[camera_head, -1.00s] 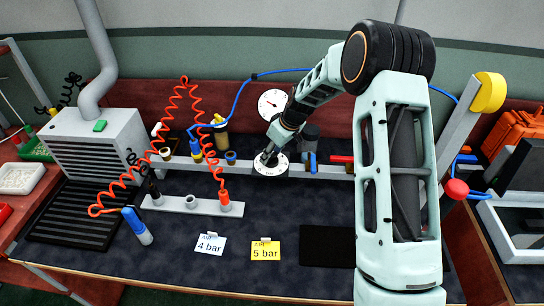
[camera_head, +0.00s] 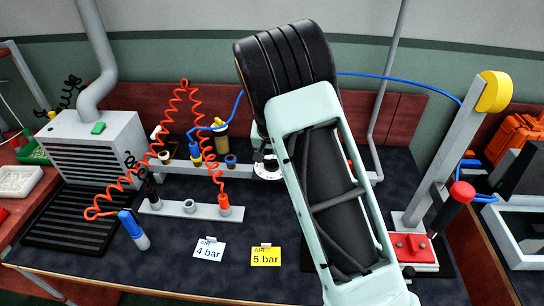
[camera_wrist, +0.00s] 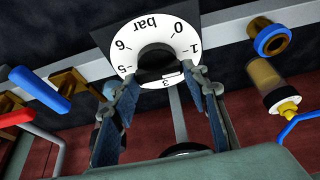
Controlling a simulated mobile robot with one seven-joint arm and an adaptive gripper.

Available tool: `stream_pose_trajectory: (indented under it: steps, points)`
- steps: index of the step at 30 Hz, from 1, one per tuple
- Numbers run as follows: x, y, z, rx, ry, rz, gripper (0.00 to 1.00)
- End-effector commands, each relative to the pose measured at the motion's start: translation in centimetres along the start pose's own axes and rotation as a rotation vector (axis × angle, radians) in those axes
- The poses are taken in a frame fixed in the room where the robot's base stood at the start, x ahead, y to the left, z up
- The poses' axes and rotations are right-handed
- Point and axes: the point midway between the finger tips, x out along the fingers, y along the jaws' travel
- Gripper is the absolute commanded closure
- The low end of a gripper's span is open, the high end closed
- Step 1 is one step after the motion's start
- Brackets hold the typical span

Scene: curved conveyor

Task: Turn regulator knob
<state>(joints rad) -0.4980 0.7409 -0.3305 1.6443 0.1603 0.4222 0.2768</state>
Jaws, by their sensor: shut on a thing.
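The regulator's white dial ring shows in the wrist view (camera_wrist: 181,45), marked "bar" with numbers including 0, 1, 3, 5 and 6. The dark regulator knob (camera_wrist: 155,62) sits in the ring's middle. My gripper (camera_wrist: 157,88) is shut on the knob, with one finger on each side of it. A small pale marker shows at the knob's lower edge, near the 3. In the head view, only the left part of the dial ring (camera_head: 263,169) shows; my arm hides my gripper and the knob. A white "4 bar" card (camera_head: 208,250) and a yellow "5 bar" card (camera_head: 266,256) stand on the bench.
A filter with a yellow fitting (camera_wrist: 278,92) and a blue-ringed port (camera_wrist: 272,40) lie right of my gripper in the wrist view. Blue (camera_wrist: 40,90) and red (camera_wrist: 16,117) handles lie left. A red coiled hose (camera_head: 190,95) hangs left of my arm.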

Motion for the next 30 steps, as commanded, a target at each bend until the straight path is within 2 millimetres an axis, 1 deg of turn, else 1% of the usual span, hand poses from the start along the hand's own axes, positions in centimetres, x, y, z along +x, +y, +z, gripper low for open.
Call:
stream_pose_trajectory:
  steps: [1,12,18,24,30]
  points:
    - [-0.07,-0.23,0.01,0.033,0.000,0.018,0.83]
    - [0.03,-0.26,-0.06,0.357,0.001,0.150,0.83]
    - [0.06,-0.25,-0.10,0.507,0.000,0.211,0.82]
    - [0.08,-0.28,-0.08,0.616,0.000,0.255,0.82]
    - [0.10,-0.29,-0.04,0.681,-0.002,0.282,0.82]
